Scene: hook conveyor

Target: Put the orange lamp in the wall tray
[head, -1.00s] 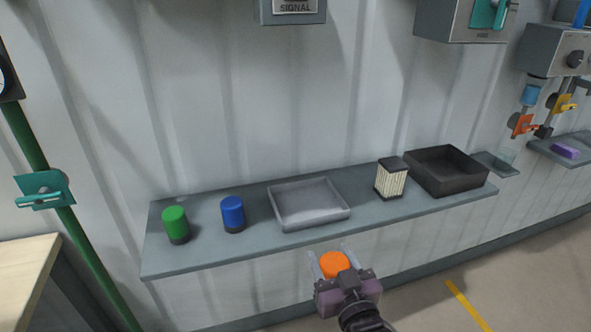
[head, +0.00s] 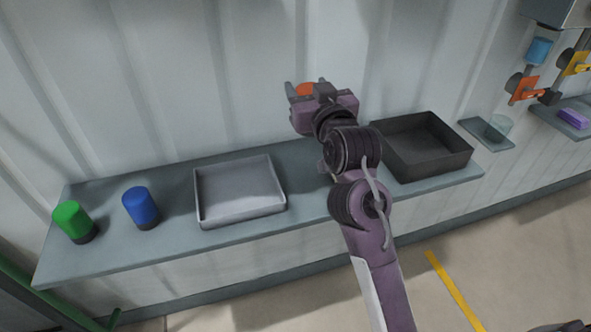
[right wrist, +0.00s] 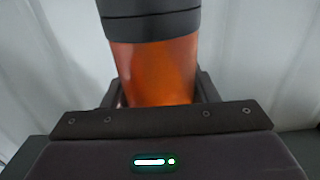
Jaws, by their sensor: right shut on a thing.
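My right gripper (head: 306,88) is shut on the orange lamp (head: 305,89) and holds it up in front of the wall, above the shelf. In the right wrist view the orange lamp (right wrist: 155,70) stands between the fingers, with its dark base toward the top of the picture. The light grey tray (head: 240,213) sits empty on the wall shelf, left of and below the gripper in the head view. A darker, deeper tray (head: 468,158) stands at the shelf's right end. My left gripper is not in view.
A green lamp (head: 70,217) and a blue lamp (head: 141,207) stand on the wall shelf (head: 180,251), left of the grey tray. My right arm hides the shelf between the trays. A clear cup (head: 498,127) and a purple block (head: 573,118) are further right.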

